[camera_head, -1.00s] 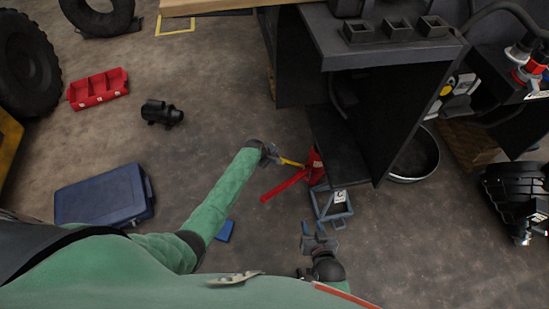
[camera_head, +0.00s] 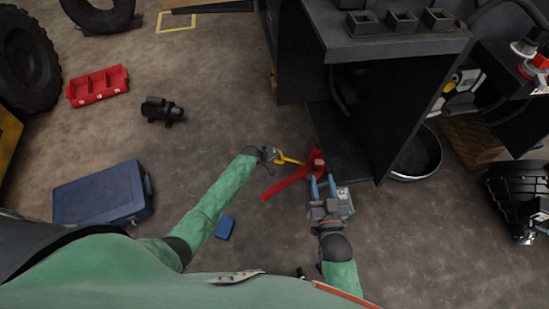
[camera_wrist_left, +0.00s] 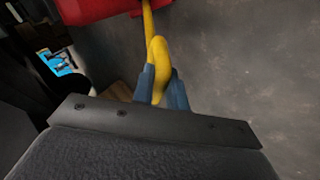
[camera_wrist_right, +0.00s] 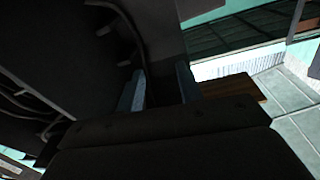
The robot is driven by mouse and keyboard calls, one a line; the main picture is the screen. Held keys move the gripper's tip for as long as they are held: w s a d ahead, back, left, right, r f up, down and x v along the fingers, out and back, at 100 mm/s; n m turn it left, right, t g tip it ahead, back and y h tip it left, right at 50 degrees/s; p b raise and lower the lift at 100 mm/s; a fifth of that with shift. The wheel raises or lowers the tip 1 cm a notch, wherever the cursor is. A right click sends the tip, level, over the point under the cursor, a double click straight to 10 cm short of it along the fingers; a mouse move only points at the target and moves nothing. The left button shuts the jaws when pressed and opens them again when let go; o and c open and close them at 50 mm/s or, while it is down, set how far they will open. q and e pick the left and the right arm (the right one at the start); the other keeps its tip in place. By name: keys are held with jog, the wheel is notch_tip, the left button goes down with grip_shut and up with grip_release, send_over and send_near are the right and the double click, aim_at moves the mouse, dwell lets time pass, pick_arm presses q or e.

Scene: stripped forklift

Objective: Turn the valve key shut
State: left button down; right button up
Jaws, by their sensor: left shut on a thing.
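The yellow valve key (camera_head: 289,160) reaches from my left gripper to the red jack (camera_head: 318,160) beside the dark forklift body. My left gripper (camera_head: 273,156) is shut on the key's bent outer end. In the left wrist view, the yellow key (camera_wrist_left: 158,58) sits between the blue fingers, and its far end meets the red jack (camera_wrist_left: 95,8). My right gripper (camera_head: 322,188) is open and empty, just in front of the jack, fingers pointing towards it. In the right wrist view, its fingers (camera_wrist_right: 160,88) stand apart with nothing between them.
The forklift body (camera_head: 375,125) overhangs the floor right of the jack.

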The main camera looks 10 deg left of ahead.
pick_arm(q)
jog(key=shift+a, duration=0.15)
pick_arm(e)
jog(key=shift+w+r+t, duration=0.2)
jog(key=shift+r+t, duration=0.2)
jog(key=shift+r, duration=0.85)
pick_arm(q)
jog(key=c, duration=1.4)
grip_release()
pick_arm(e)
jog(key=shift+f, duration=0.1)
